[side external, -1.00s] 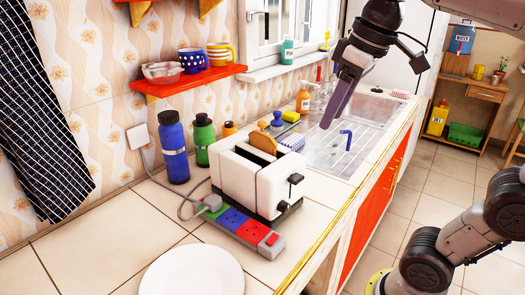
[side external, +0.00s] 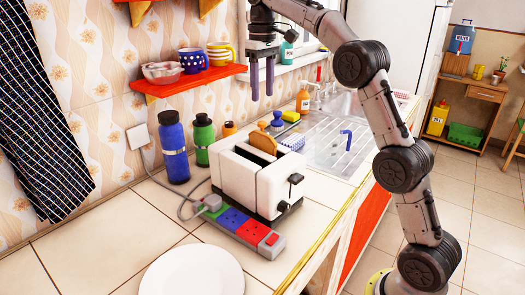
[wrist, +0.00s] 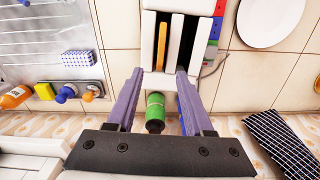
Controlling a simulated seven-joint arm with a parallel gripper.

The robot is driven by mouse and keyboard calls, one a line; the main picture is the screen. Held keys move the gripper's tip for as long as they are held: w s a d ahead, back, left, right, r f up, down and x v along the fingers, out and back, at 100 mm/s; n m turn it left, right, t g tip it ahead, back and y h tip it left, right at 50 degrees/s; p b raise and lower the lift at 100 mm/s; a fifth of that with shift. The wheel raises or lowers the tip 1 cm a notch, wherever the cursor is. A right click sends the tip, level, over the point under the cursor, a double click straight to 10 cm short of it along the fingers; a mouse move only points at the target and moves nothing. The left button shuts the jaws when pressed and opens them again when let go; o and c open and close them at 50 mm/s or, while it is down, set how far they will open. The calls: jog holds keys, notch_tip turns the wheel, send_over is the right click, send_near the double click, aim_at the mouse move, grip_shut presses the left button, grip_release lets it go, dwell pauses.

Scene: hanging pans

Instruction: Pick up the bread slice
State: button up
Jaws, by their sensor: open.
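The bread slice (side external: 263,143) stands upright in a slot of the white toaster (side external: 246,182), with its top edge sticking out. In the wrist view the bread slice (wrist: 162,46) is a thin orange strip in the left slot of the toaster; the right slot looks dark and empty. My gripper (side external: 262,98) points down above the toaster, its two purple fingers apart with nothing between them. In the wrist view the fingers of my gripper (wrist: 157,80) lie on either side of the toaster's near end, and the bread shows beyond the fingertips.
A green bottle (side external: 204,140) and a blue bottle (side external: 173,147) stand left of the toaster by the wall. A red shelf (side external: 188,82) with cups is on the wall. A colourful power strip (side external: 237,226) and white plate (side external: 193,272) lie in front. The sink (side external: 340,130) is behind.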

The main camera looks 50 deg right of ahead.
aim_at(262, 133)
notch_tip(262, 133, down, 14)
jog(key=shift+s+a+r, duration=0.1)
jog(key=shift+a+r, duration=0.05)
jog(key=shift+r, duration=0.1)
grip_shut()
dwell(0.6)
